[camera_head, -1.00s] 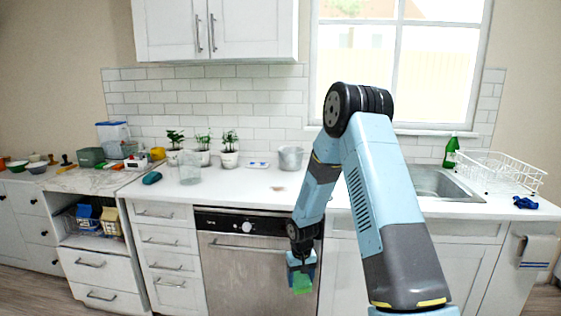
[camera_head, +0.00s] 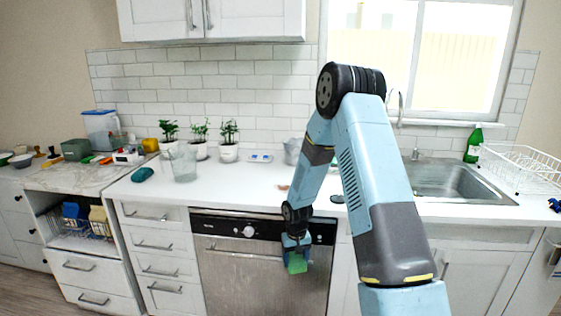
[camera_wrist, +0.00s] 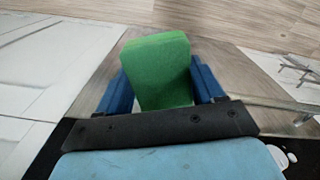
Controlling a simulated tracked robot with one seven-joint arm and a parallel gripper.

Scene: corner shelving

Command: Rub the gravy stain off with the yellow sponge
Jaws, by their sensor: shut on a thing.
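My gripper (camera_head: 296,250) is shut on a green sponge (camera_head: 297,265), held low in front of the dishwasher, below the counter edge. In the wrist view the green sponge (camera_wrist: 157,72) stands upright between the two blue fingers. A small brown stain (camera_head: 283,188) shows on the white counter (camera_head: 235,187), left of my arm and above the dishwasher.
Potted plants (camera_head: 229,142), a clear container (camera_head: 183,163) and a metal pot (camera_head: 292,151) stand on the counter. A teal thing (camera_head: 142,174) lies at left. A dark flat thing (camera_head: 338,198) lies right of my forearm. The sink (camera_head: 452,182) and white dish rack (camera_head: 525,168) are at right.

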